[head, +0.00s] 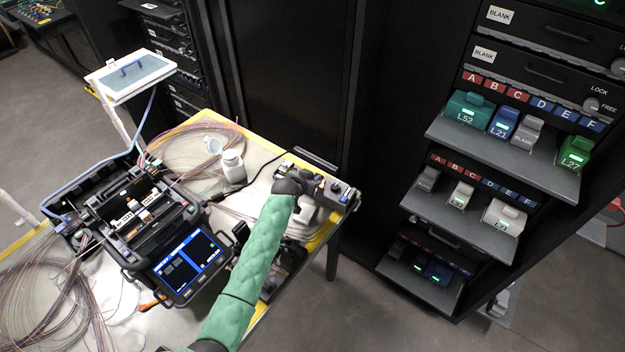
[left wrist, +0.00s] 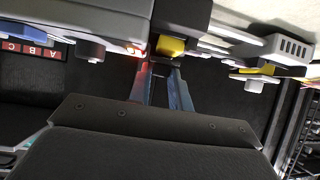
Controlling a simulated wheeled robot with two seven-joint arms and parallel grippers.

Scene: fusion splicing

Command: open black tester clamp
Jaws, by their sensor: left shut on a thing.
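The tester (head: 335,196) is a grey and black device at the right end of the table in the head view. My left gripper (head: 313,187) is at it, at the end of the green-sleeved arm. In the left wrist view, the two bluish fingers of my left gripper (left wrist: 163,66) reach up to the black tester clamp (left wrist: 182,14), which has a yellow part (left wrist: 171,46) beside the fingertips. The gripper is shut on the clamp; the exact contact is partly hidden. Whether the clamp is raised cannot be told. My right gripper is not in view.
The fusion splicer (head: 165,235) with a lit screen stands left of my arm. A white bottle (head: 232,167) stands behind it. Loose fibre coils (head: 45,290) cover the table's left. A rack (head: 500,150) with coloured modules stands at the right, beyond a floor gap.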

